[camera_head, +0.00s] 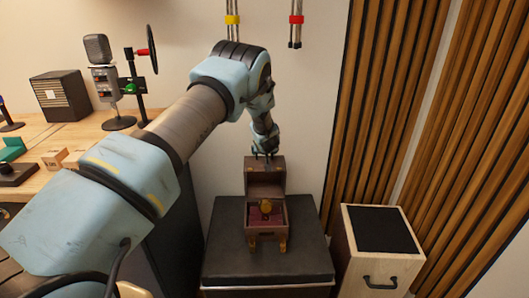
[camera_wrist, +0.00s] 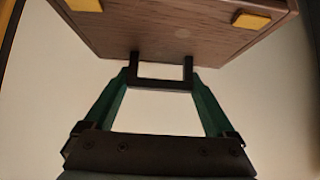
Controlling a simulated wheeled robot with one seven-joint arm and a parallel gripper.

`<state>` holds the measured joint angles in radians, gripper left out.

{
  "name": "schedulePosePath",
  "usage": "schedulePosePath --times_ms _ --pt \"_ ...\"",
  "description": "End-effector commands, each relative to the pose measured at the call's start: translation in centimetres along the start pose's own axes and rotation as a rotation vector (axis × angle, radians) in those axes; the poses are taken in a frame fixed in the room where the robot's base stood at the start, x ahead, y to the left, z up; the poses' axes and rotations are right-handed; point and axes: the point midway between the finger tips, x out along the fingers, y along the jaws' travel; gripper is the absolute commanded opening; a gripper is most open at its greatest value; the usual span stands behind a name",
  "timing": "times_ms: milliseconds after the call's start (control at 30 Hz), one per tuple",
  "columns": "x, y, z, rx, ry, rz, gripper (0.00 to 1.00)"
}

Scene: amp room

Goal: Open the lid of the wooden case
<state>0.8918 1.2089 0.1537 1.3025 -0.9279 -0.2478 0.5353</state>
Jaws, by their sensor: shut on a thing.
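The wooden case (camera_head: 267,233) stands on a black-topped stand in the head view. Its lid (camera_head: 265,182) is raised and stands roughly upright at the back of the case. The inside shows a reddish lining and a small golden-brown object (camera_head: 265,207). My gripper (camera_head: 266,157) is at the lid's top edge, shut on the lid. In the wrist view, my gripper's two fingertips (camera_wrist: 160,68) meet the edge of the wooden lid (camera_wrist: 150,30), which has yellow metal pieces on it. The exact contact on the lid's far side is hidden.
The black-topped stand (camera_head: 225,255) has free room around the case. A wooden box with a black top (camera_head: 382,230) stands to its right. Slatted wood panels (camera_head: 400,90) line the right wall. A desk with a microphone (camera_head: 97,50) and speaker (camera_head: 60,97) is at left.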

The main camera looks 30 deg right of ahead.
Motion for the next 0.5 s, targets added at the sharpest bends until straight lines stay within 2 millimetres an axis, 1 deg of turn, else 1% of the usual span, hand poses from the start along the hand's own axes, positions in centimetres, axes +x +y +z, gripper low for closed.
schedulePosePath --times_ms 33,433,467,500 --pt "0.02 0.05 -0.3 0.0 0.006 0.0 0.0" --pt "0.06 0.04 -0.33 0.0 0.007 0.0 0.0" --pt "0.06 0.04 -0.34 0.0 0.007 0.0 0.93" --pt "0.06 0.04 -0.33 0.0 0.007 0.0 0.98"
